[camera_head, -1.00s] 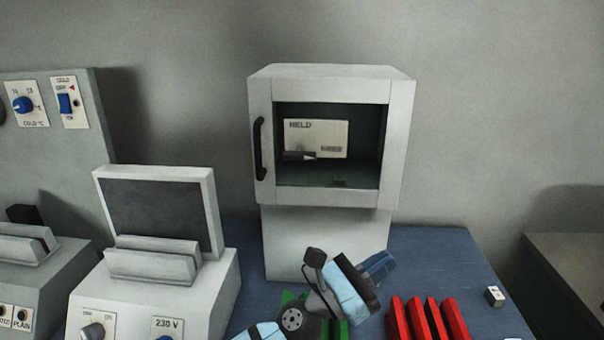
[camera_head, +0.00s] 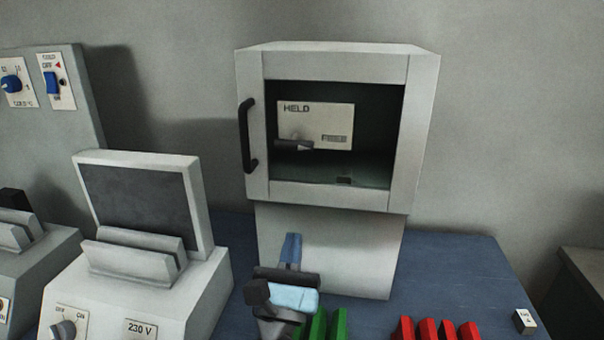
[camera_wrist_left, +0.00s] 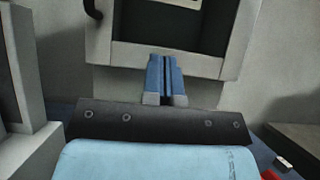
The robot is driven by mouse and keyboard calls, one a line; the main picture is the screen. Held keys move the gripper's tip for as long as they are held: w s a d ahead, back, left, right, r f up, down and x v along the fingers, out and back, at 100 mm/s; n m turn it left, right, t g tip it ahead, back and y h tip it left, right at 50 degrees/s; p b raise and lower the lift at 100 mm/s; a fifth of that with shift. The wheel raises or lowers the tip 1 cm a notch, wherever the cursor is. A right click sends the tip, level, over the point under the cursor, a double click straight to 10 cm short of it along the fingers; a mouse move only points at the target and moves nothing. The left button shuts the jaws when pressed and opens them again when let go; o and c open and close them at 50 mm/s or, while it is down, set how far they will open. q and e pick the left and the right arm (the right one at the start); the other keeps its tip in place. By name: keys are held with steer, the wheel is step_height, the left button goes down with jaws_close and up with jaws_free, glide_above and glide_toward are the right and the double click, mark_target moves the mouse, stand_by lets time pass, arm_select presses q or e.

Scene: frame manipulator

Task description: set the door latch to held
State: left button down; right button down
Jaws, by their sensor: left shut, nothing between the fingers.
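The door latch is a dark lever (camera_head: 293,145) low on a pale plate (camera_head: 328,132) inside the white cabinet (camera_head: 420,125). The lever lies nearly level, its tip pointing right. The plate reads HELD at upper left and a smaller label, apparently FREE, at lower right. My left gripper (camera_head: 291,240) is below the cabinet's opening, in front of its lower body, with its blue fingers pointing toward it. My right gripper is not in view.
A black handle (camera_head: 248,135) stands on the left of the cabinet front. A device with a dark screen (camera_head: 135,208) stands at left. Green blocks (camera_head: 328,325) and red blocks (camera_head: 425,328) stand along the front.

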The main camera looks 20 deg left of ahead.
mark_target(296, 141)
arm_select(q)
steer(key=s+r+p+x, duration=0.1)
steer(key=p+x, duration=0.4)
steer(key=x, duration=0.8)
steer(key=shift+s+d+r, duration=0.25)
steer(key=shift+d+r, duration=0.05)
steer(key=shift+r, duration=0.25)
steer(key=shift+w, duration=0.1)
